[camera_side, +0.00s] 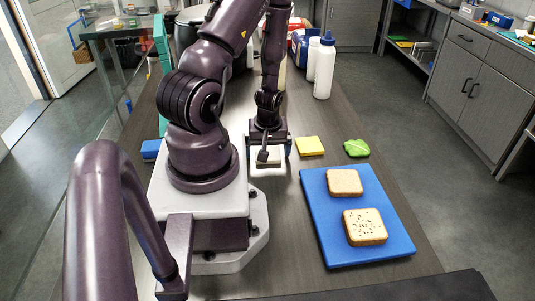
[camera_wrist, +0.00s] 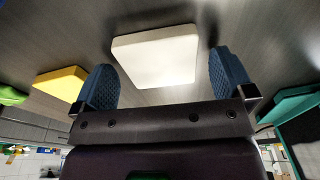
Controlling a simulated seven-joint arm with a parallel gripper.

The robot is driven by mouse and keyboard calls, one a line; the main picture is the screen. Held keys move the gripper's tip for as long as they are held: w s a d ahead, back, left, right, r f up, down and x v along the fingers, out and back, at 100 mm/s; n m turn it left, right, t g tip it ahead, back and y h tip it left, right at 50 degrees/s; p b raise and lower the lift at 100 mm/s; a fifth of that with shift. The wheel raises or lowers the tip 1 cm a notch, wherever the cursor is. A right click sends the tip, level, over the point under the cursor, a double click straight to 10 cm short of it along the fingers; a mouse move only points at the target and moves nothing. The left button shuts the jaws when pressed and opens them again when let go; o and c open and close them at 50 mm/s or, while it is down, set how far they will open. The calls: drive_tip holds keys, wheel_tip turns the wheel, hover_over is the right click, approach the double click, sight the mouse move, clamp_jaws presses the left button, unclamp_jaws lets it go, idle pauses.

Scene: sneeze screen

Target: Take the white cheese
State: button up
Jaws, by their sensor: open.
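The white cheese (camera_wrist: 156,56) is a pale square slab lying flat on the table. In the side view the white cheese (camera_side: 268,157) shows only in part, low under my gripper. My gripper (camera_side: 268,149) is open above it, pointing down. In the wrist view my gripper's two blue textured fingers (camera_wrist: 165,85) stand apart, one on each side of the slab's near edge. The slab lies between and beyond them, and nothing is held. I cannot tell the height of the fingertips over the table.
A yellow slab (camera_side: 310,146) lies just right of the cheese, then green lettuce (camera_side: 356,148). A blue board (camera_side: 330,225) bears two bread slices (camera_side: 345,182). White bottles (camera_side: 324,68) stand behind. A blue block (camera_side: 151,149) and a teal panel (camera_side: 161,60) are at left.

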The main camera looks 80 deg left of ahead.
drive_tip(key=shift+f, duration=0.15)
drive_tip(key=c, duration=0.9)
drive_tip(key=shift+c, duration=0.2)
